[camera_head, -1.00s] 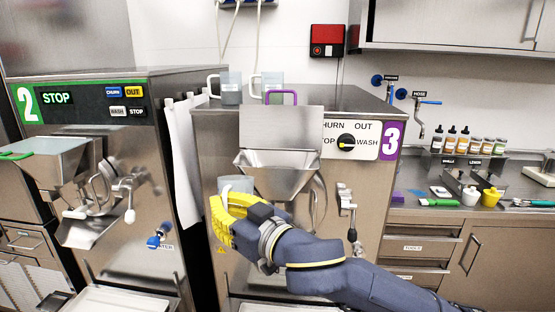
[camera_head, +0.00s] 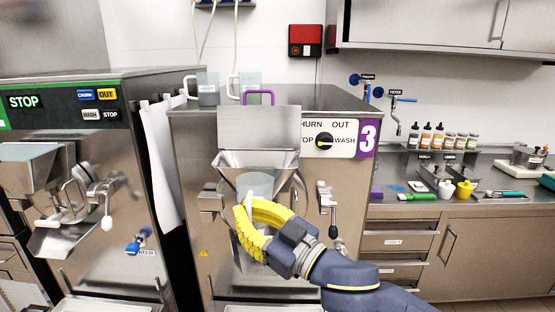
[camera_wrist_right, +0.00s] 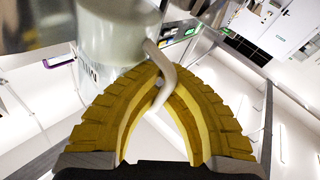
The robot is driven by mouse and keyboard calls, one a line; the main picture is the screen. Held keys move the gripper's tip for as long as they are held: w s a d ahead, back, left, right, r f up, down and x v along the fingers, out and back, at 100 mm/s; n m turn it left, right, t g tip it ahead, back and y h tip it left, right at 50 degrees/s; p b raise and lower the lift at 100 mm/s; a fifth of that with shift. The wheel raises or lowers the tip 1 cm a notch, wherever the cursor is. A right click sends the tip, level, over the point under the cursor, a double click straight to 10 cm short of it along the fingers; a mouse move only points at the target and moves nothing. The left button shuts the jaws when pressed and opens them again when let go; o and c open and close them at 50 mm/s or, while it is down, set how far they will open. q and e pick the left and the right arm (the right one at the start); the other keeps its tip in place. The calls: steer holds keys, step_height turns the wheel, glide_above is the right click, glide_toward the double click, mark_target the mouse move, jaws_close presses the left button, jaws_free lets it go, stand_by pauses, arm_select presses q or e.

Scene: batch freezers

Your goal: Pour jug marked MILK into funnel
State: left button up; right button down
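The steel funnel (camera_head: 228,166) sits on the front of machine 3, with its lid raised behind it. My right gripper (camera_head: 247,208) is just below and in front of the funnel. Its yellow fingers are closed around the handle of a translucent jug (camera_head: 258,184). In the right wrist view the fingers (camera_wrist_right: 160,80) meet at the white handle of the jug (camera_wrist_right: 115,35). Lettering on the jug's side is only partly visible there, so I cannot read the whole label. The jug looks about upright, in front of the funnel's lower part. My left gripper is not in view.
Two more jugs (camera_head: 208,88) (camera_head: 250,82) stand on top of machine 3 (camera_head: 190,150). Machine 2 (camera_head: 60,100) stands at the left with its own funnel (camera_head: 28,160). A dial panel (camera_head: 330,138) is right of the funnel. A counter with bottles (camera_head: 440,135) is at the right.

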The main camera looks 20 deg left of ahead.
steer(key=shift+s+r, duration=0.25)
steer(key=shift+a+n+g+y, duration=0.1)
steer(key=shift+n+g+y, duration=0.2)
steer(key=shift+n, duration=0.1)
steer(key=shift+r, duration=0.15)
